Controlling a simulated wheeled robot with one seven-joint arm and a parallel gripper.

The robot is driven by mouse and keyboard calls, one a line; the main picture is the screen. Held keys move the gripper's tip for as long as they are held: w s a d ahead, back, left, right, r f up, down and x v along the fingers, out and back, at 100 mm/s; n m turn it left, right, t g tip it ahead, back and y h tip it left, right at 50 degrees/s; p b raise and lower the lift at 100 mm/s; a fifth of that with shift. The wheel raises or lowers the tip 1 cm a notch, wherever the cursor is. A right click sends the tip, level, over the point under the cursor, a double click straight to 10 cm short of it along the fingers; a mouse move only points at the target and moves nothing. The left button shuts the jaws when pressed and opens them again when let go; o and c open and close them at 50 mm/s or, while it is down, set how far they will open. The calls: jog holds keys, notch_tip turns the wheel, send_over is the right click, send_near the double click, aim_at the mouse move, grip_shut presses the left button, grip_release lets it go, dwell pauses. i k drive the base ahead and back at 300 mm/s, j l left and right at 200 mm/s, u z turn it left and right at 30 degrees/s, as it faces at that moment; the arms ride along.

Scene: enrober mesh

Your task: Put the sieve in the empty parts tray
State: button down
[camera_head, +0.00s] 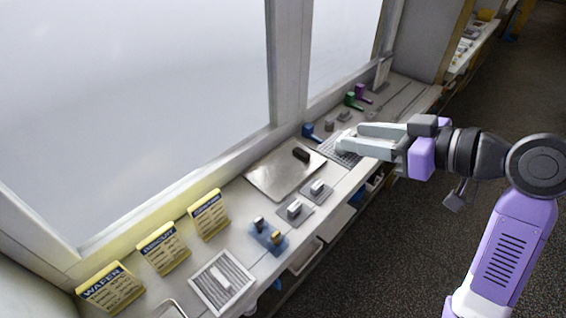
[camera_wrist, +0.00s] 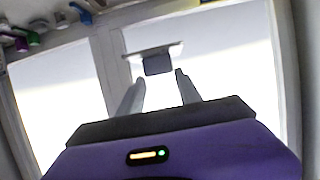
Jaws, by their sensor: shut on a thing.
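My gripper (camera_head: 345,143) reaches in from the right over the far part of the counter; in the wrist view its two fingers (camera_wrist: 158,85) are closed around a grey block (camera_wrist: 157,65). The block joins a thin flat grey plate, seen nearly edge-on, which I take to be the sieve (camera_wrist: 135,54). In the head view the fingers hide most of the held thing, and a dark grid (camera_head: 326,147) shows just below and left of them. I cannot tell for sure which container is the empty parts tray; a light-rimmed tray (camera_head: 166,310) is cut off at the bottom edge.
A silvery tray (camera_head: 272,180) bears a dark brown block (camera_head: 301,155). Two grey plates with light blocks (camera_head: 294,208) (camera_head: 318,188) lie nearby. A striped white tray (camera_head: 237,269), a blue holder (camera_head: 268,238) and yellow signs (camera_head: 163,248) stand nearer. Windows line the back.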

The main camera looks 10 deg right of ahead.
aim_at(285, 167)
jog(key=i+j, duration=0.15)
jog(key=i, duration=0.3)
jog(key=i+j, duration=0.15)
jog(key=i, duration=0.25)
